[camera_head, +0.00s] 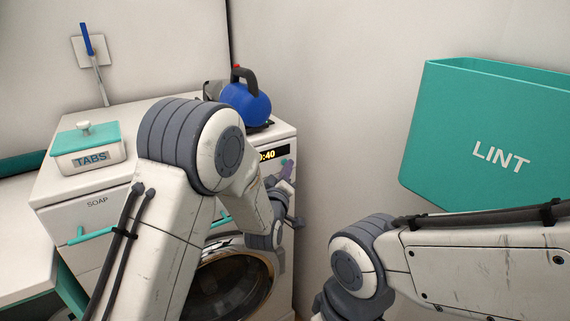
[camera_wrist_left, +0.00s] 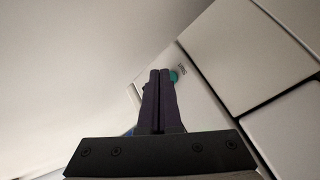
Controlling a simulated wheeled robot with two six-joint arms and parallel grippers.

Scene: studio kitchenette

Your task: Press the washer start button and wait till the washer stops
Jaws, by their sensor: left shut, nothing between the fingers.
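The white washer (camera_head: 287,237) stands at the left of the head view, its round glass door (camera_head: 235,290) low on the front and partly behind my left arm. Its lit display (camera_head: 273,155) is partly hidden by that arm; the visible end reads ":40". My left gripper (camera_head: 287,168) is at the front panel just below and right of the display. In the left wrist view its dark fingers (camera_wrist_left: 159,72) are shut and empty, with a teal round button (camera_wrist_left: 175,75) just beside the tips. I cannot tell whether they touch it. My right gripper is out of view.
On the washer top stand a white box marked TABS with a teal lid (camera_head: 88,148) and a blue jug (camera_head: 246,102). A SOAP drawer has a teal handle (camera_head: 90,234). A teal LINT bin (camera_head: 490,135) is on the right wall. My right arm is below it.

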